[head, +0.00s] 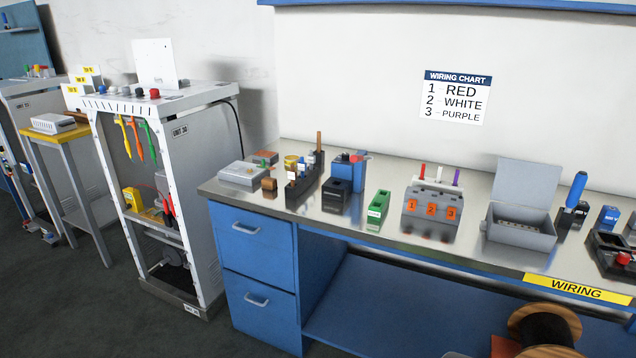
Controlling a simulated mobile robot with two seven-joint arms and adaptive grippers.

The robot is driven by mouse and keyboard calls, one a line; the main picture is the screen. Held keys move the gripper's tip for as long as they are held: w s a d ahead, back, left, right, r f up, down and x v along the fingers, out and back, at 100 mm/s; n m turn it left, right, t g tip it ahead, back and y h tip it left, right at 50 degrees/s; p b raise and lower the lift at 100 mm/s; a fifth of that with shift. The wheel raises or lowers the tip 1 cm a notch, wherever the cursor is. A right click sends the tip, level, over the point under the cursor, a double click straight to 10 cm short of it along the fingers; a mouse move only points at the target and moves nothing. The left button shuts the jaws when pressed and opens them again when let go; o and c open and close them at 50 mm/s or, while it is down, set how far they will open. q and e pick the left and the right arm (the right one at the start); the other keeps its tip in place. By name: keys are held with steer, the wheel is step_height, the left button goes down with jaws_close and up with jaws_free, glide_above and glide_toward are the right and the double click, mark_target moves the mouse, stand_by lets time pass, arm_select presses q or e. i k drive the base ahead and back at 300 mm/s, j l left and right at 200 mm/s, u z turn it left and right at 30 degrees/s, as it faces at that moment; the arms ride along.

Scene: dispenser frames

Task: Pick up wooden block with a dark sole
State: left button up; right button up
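A small brown, wood-coloured block (269,184) sits on the metal bench top near its left end. It stands between a grey box and a dark rack. Its underside is too small to make out, so I cannot tell if it has a dark sole. An orange-brown piece with grey (265,157) lies behind it, also too small to identify. Neither of my grippers is in view.
The metal workbench (385,236) holds a grey box (242,173), a dark tool rack (304,187), a green block (378,210), a numbered terminal unit (432,207) and an open grey case (520,229). A white cabinet (196,150) stands left.

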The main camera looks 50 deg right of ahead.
mark_target(268, 184)
steer(key=z, duration=1.55)
steer(key=i+j+z, duration=0.4)
steer(key=j, duration=0.2)
steer(key=i+j+z, duration=0.4)
steer(key=j, duration=0.25)
steer(key=j+z, duration=0.2)
steer(key=j, duration=0.2)
steer(key=i, duration=0.05)
